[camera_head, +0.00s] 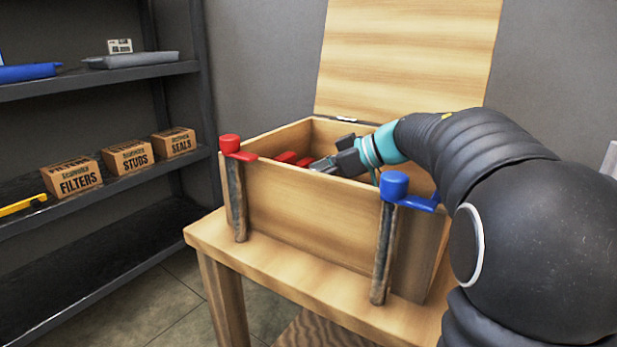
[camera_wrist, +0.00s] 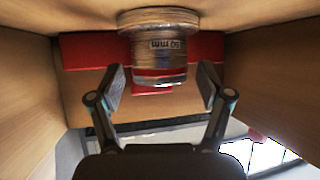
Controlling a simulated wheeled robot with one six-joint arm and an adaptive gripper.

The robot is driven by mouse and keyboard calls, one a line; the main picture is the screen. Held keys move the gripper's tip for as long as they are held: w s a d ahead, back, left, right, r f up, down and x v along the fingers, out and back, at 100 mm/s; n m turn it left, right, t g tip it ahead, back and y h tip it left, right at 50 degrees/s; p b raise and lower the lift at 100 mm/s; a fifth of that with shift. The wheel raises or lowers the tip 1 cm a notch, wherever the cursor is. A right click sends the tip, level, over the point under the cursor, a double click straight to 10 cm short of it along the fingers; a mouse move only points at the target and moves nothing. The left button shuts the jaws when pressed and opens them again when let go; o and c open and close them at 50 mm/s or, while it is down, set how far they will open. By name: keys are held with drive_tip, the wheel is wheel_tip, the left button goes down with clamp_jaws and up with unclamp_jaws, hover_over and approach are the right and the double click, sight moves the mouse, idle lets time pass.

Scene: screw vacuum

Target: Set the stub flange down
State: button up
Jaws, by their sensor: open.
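The stub flange (camera_wrist: 160,40) is a metallic, round piece with a wide rim and a narrower body bearing a label that seems to read "50 mm". In the wrist view it stands at the top middle, beside a red block (camera_wrist: 88,50). My gripper (camera_wrist: 162,72) is open, one finger on each side of the flange's narrower end, with a visible gap on both sides.
The box stands on a wooden table (camera_head: 205,232), its lid (camera_head: 405,60) raised behind. A red-topped clamp (camera_head: 231,145) and a blue-topped clamp (camera_head: 394,187) are at its front. Dark shelves (camera_head: 100,205) with cartons (camera_head: 127,157) stand at the left.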

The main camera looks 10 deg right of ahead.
drive_tip(key=v, duration=1.1)
drive_tip(key=shift+r, duration=0.1)
